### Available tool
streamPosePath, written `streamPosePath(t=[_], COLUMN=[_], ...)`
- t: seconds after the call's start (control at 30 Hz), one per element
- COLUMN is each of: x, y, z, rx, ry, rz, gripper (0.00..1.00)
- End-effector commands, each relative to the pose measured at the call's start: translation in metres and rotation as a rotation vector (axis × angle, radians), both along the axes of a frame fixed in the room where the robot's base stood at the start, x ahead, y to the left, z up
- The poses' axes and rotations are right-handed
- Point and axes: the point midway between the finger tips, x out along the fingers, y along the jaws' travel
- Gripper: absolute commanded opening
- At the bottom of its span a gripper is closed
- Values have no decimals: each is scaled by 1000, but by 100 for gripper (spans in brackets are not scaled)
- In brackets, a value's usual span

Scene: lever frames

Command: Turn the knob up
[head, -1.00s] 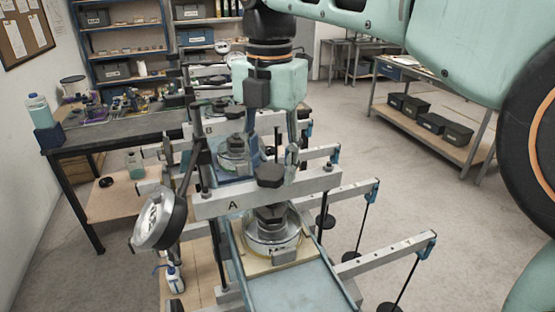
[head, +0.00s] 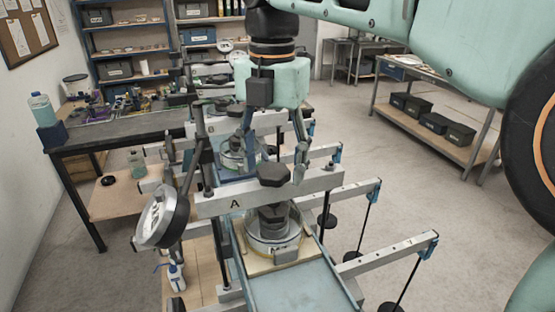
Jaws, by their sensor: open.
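A dark faceted knob (head: 274,174) sits on top of the grey crossbar (head: 228,203) marked A, in the middle of the head view. Below it, a dark stem and cap stand over a round metal dish (head: 272,234). My gripper (head: 272,162) points down with its fingers spread apart, one to the left and one to the right of the knob in the picture. Its fingertips are around the knob's height or a little above. I cannot tell how far behind or in front of the knob they are. No contact shows.
A round dial gauge (head: 161,218) sticks out left of the crossbar. Lever beams (head: 388,255) with hanging black weights reach out to the right. A similar unit (head: 236,155) stands behind. A workbench (head: 112,133) is at the left; open floor lies to the right.

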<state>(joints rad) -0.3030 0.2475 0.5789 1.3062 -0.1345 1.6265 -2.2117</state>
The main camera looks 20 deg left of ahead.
Motion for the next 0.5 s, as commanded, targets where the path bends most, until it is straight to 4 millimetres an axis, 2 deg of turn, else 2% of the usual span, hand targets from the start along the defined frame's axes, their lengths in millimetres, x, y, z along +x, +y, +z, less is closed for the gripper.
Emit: streamPosePath(t=[0.17,0.5], x=[0,0], y=[1,1], z=[12,58], rx=[2,2], ry=[-1,0], rz=[0,1], gripper=[59,59])
